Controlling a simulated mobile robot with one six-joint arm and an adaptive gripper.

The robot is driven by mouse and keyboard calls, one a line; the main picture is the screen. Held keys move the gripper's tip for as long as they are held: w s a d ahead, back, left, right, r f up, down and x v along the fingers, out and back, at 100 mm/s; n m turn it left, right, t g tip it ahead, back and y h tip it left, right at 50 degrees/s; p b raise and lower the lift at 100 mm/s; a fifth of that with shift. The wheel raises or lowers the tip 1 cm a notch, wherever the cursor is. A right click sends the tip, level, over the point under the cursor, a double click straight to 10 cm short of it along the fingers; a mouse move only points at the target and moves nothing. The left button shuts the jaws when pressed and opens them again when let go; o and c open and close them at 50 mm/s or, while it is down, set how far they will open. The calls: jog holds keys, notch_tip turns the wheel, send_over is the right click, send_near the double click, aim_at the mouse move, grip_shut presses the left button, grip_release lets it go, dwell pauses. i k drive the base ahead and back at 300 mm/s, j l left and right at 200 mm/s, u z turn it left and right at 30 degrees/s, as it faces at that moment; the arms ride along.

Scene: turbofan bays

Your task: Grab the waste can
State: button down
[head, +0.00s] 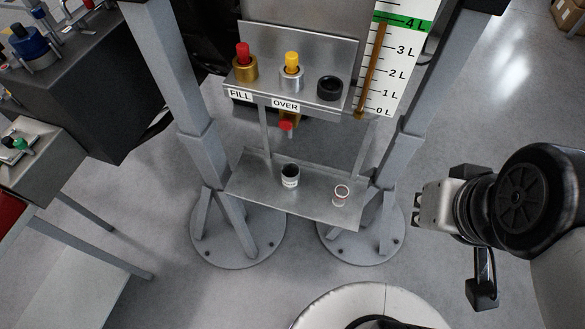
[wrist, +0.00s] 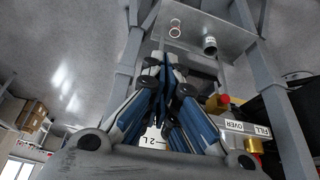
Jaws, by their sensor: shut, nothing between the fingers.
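Two small containers stand on the lower metal shelf (head: 245,182) in the head view. One is a grey can with a dark open top and a white label (head: 290,177); its lettering is too small to read, so I cannot confirm it is the waste can.
Above the shelf is a panel with a red-topped FILL fitting (head: 244,66), a yellow-topped OVER fitting (head: 291,70) and a black ring (head: 330,88). Grey posts (head: 172,65) flank the shelf. A litre gauge (head: 395,60) stands at right.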

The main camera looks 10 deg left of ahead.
aim_at(290, 171)
jog(key=j+z, duration=0.2)
jog(key=j, duration=0.7)
jog(key=j+z, duration=0.15)
jog(key=j, duration=0.7)
jog(key=j+z, duration=0.2)
jog(key=j, duration=0.7)
jog(key=k, duration=0.05)
